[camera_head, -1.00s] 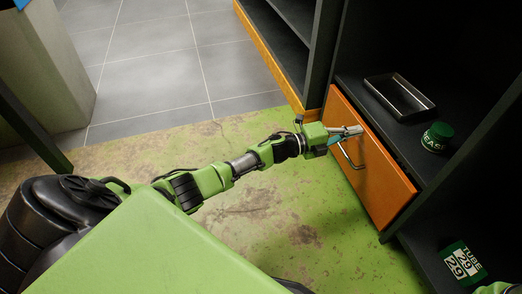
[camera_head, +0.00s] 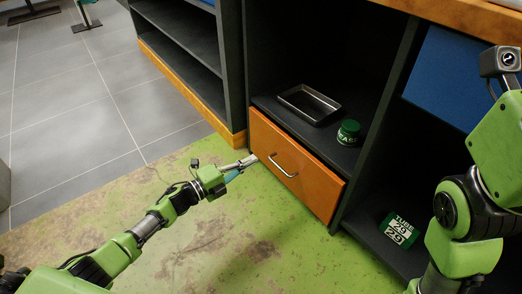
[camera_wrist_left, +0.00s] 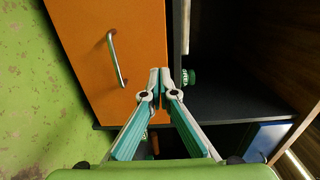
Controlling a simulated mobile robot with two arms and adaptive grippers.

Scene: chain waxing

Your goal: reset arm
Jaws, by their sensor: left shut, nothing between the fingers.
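My left gripper (camera_head: 248,161) is shut and empty, with its fingertips close to the left side of an orange drawer front (camera_head: 312,187). They are left of the drawer's metal handle (camera_head: 284,167) and do not hold it; I cannot tell whether they touch the front. In the left wrist view, the shut fingertips (camera_wrist_left: 163,76) overlap the drawer front's edge, with the handle (camera_wrist_left: 116,60) apart to the left. My right arm stands raised at the right of the head view; its gripper is not in view.
A metal tray (camera_head: 308,104) and a green-lidded jar (camera_head: 348,132) sit on the shelf above the drawer. A green labelled tube box (camera_head: 398,231) lies in the lower right compartment. A blue panel (camera_head: 455,78) is at upper right. The floor (camera_head: 215,245) is clear.

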